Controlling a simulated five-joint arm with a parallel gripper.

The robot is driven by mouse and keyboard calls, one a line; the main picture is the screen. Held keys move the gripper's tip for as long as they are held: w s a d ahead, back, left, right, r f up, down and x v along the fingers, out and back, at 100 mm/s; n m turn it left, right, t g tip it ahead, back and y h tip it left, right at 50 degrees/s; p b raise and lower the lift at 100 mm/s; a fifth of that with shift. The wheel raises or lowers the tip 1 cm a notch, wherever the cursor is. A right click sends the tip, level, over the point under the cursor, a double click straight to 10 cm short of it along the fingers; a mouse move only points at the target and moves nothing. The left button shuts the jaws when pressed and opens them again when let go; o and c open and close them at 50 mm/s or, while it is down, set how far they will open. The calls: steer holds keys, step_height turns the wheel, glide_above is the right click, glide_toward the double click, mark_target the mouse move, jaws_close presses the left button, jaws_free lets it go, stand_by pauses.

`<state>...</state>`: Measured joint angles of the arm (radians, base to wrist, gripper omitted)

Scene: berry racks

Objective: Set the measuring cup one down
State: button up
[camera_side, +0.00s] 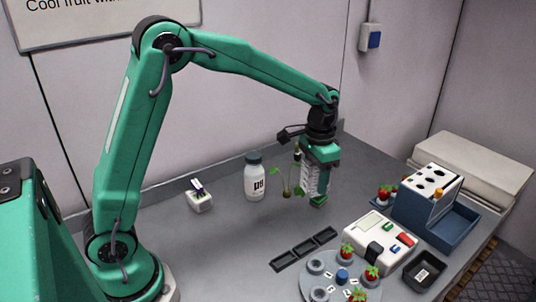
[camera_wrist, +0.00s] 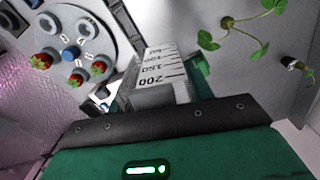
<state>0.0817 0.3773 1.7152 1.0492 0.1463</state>
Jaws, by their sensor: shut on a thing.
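The measuring cup is a pale, clear-looking vessel with dark graduation lines. It shows in the side view (camera_side: 314,182) and in the wrist view (camera_wrist: 156,70), where marks of 200 and 150 can be read. My gripper (camera_side: 318,190) is shut on it, with a green finger beside the cup in the wrist view (camera_wrist: 200,75). The arm reaches over the middle of the grey table (camera_side: 200,255). The cup's lower end is close to the table top; I cannot tell whether it touches. The gripper hides part of the cup in both views.
A leafy seedling (camera_side: 287,188) stands just left of the cup, and a white bottle (camera_side: 254,182) beyond it. A round holder with strawberries (camera_side: 318,265), a white meter (camera_side: 384,240), a black dish (camera_side: 423,272) and a blue rack (camera_side: 410,207) fill the right. Black slots (camera_side: 304,248) lie in front.

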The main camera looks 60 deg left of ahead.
steer(key=s+d+f+n, duration=0.2)
steer(key=s, duration=1.7)
steer(key=shift+s+d+n, duration=0.2)
steer(key=shift+s+n, duration=0.1)
steer(key=shift+f, duration=0.15)
steer(key=w+a+f, duration=0.1)
steer(key=a+f, duration=0.1)
steer(key=a, duration=0.1)
steer(key=w+a+f, duration=0.2)
steer(key=a, duration=0.2)
steer(key=w+a+f, duration=0.1)
steer(key=a+f, duration=0.1)
steer(key=a, duration=0.1)
steer(key=shift+w+a+f, duration=0.3)
steer(key=shift+a+f, duration=0.05)
steer(key=shift+f, duration=0.05)
steer(key=shift+f, duration=2)
steer(key=shift+f, duration=0.2)
